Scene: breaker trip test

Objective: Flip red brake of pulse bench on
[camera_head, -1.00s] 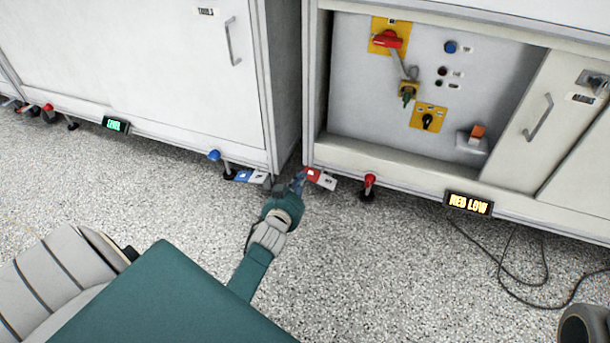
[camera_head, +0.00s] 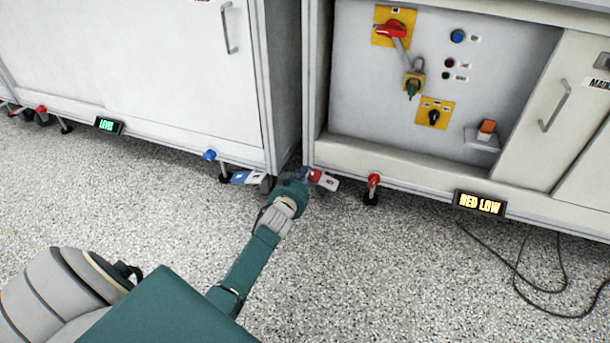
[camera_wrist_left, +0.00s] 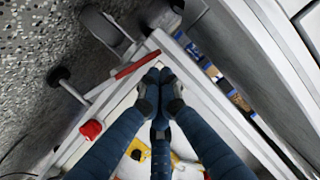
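The red brake pedal (camera_head: 317,177), with a white label part, sticks out low at the near left corner of the right-hand bench (camera_head: 350,158). In the left wrist view it shows as a thin red bar (camera_wrist_left: 137,66) seen edge-on. My left gripper (camera_head: 302,175) is at the left end of this pedal in the head view. In the wrist view its blue fingers (camera_wrist_left: 157,84) come together close beside the bar's end, with no object visible between them. I cannot tell whether they touch the pedal. My right gripper is in neither view.
A display (camera_head: 480,203) on the right bench reads "RED LOW". A red-topped foot (camera_head: 373,186) stands right of the pedal. A blue-and-white pedal (camera_head: 247,178) and blue-topped foot (camera_head: 210,156) are at the left cabinet. Black cables (camera_head: 530,285) lie on the floor at right.

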